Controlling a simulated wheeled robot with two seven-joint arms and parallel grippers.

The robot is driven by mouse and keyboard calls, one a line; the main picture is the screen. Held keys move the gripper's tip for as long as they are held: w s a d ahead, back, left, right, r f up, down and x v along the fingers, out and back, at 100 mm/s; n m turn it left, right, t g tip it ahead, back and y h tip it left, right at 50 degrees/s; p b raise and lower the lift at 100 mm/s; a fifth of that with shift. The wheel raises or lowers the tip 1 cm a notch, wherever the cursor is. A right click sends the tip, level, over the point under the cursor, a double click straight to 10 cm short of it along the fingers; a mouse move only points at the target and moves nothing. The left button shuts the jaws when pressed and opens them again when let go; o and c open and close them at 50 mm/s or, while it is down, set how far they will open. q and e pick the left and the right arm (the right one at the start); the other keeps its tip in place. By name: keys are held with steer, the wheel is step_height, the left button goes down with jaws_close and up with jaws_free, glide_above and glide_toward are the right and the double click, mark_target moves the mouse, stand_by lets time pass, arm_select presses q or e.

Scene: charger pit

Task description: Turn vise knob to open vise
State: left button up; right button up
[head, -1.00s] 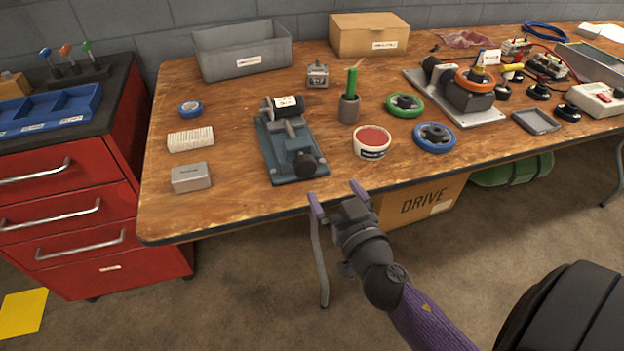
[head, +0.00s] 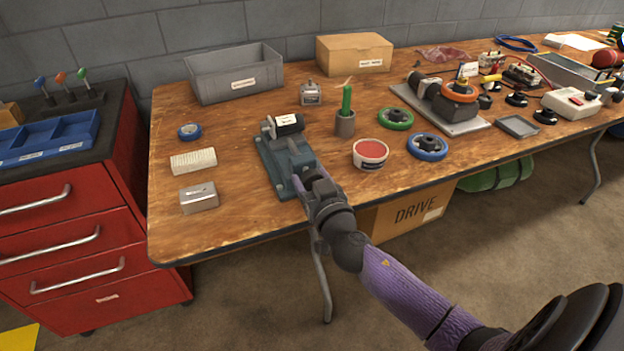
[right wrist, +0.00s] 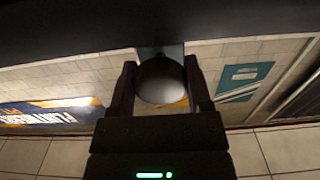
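The blue-grey vise (head: 271,172) stands near the front edge of the wooden workbench. My right gripper (head: 306,180) is at the vise's front end and hides the knob in the head view. In the right wrist view the round dark knob (right wrist: 161,82) lies between the two fingers of the right gripper, one on each side. It fills the gap and the fingers appear to touch it. My left gripper is not in view.
A red-filled tub (head: 370,153) and a grey holder (head: 345,124) with a green handle stand right of the vise. A grey block (head: 198,199) and a white ribbed block (head: 193,161) lie to its left. The workbench (head: 235,228) is bare along its front left.

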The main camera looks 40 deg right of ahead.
steer(key=c, duration=0.6)
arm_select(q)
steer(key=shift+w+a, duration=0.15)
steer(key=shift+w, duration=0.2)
arm_select(e)
steer(key=shift+c, duration=0.2)
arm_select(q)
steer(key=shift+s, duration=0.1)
arm_select(e)
steer(key=shift+n, duration=0.4)
